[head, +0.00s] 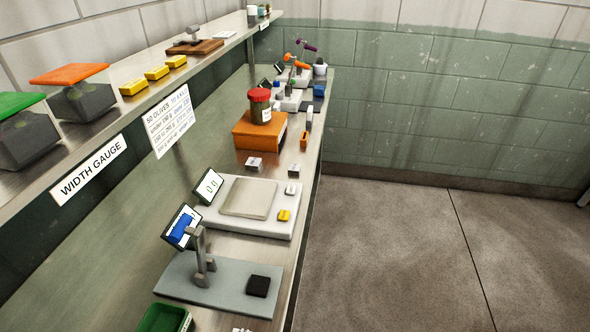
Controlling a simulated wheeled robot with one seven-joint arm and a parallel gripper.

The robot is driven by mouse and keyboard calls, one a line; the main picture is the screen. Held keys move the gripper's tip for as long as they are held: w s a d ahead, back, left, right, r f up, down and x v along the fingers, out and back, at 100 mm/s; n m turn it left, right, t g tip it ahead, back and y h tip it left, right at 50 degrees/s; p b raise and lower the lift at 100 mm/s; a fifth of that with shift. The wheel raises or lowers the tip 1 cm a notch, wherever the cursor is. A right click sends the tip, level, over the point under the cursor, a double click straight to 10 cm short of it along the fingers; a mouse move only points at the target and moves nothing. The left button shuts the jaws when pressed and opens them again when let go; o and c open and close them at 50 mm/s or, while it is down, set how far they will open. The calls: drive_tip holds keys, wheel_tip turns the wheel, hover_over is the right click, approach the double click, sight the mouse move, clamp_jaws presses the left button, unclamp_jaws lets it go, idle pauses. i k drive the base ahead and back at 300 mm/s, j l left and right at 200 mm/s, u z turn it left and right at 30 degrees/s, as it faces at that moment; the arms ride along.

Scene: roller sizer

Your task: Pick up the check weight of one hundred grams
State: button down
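My gripper is not in the head view. I cannot tell for sure which thing is the hundred-gram check weight, as no marking on the small pieces is readable. A small silvery block with a pale label (254,164) sits on the bench in front of the orange block. The scale has a bare square metal plate (248,198) and a display (208,186) that seems to read 0.
A grey gauge stand (238,292) with a black pad (258,286) stands nearer. A red-lidded jar (260,110) stands on an orange block (246,132). A green tray (164,318) is at the bottom. An upper shelf (136,104) overhangs the left. Open floor (420,260) lies right.

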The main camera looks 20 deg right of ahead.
sight(293, 168)
drive_tip(key=i+l, duration=0.2)
drive_tip(key=l, duration=0.15)
drive_tip(key=i+l+u, duration=0.1)
drive_tip(key=i+l, duration=0.3)
drive_tip(key=l, duration=0.25)
drive_tip(key=i+l+u, duration=0.1)
drive_tip(key=l, duration=0.25)
drive_tip(key=i+l, duration=0.45)
drive_tip(key=l, duration=0.25)
drive_tip(key=u, duration=0.05)
